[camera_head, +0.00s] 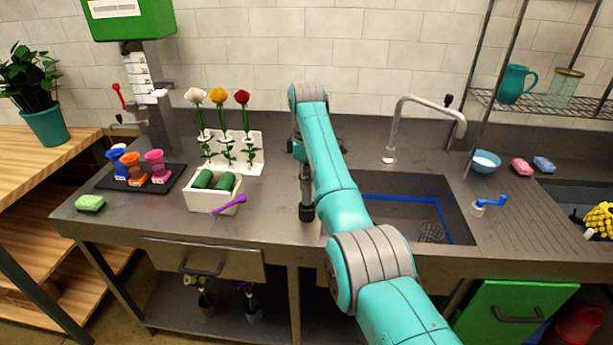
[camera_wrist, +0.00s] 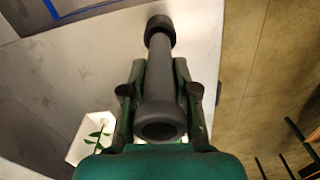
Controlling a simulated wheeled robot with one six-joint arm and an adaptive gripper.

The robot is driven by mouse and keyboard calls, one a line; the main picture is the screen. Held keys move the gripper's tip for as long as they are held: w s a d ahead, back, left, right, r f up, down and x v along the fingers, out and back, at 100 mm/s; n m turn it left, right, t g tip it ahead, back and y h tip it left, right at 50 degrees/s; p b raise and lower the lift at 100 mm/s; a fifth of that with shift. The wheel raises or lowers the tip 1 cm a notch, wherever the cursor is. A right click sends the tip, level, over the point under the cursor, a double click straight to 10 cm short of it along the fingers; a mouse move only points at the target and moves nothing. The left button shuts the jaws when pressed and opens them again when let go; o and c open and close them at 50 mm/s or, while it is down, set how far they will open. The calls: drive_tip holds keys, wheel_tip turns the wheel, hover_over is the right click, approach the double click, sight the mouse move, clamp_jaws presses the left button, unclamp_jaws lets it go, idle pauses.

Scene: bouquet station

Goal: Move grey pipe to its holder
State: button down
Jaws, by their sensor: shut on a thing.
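The grey pipe (camera_wrist: 160,85) is a dark grey tube with a thick collar at each end. My gripper (camera_wrist: 161,92) is shut on it, with one green finger on each side of its shaft in the wrist view. In the head view the pipe's dark lower end (camera_head: 306,212) hangs by the left edge of the sink, in front of the counter's back part. My arm hides most of the gripper there. I cannot tell whether the pipe touches the counter. I cannot pick out a holder for the pipe with certainty.
The white flower rack (camera_head: 254,160) with several flowers and a white box (camera_head: 199,199) with green rolls stand left of the pipe. A purple tool (camera_head: 229,204) lies at the box. The sink (camera_head: 415,215) and faucet (camera_head: 460,125) are to the right. Bare counter lies between box and sink.

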drive_tip(key=c, duration=0.8)
unclamp_jaws()
drive_tip(key=shift+r, duration=0.1)
wheel_tip(320, 180, up, 12)
drive_tip(key=shift+f, duration=0.1)
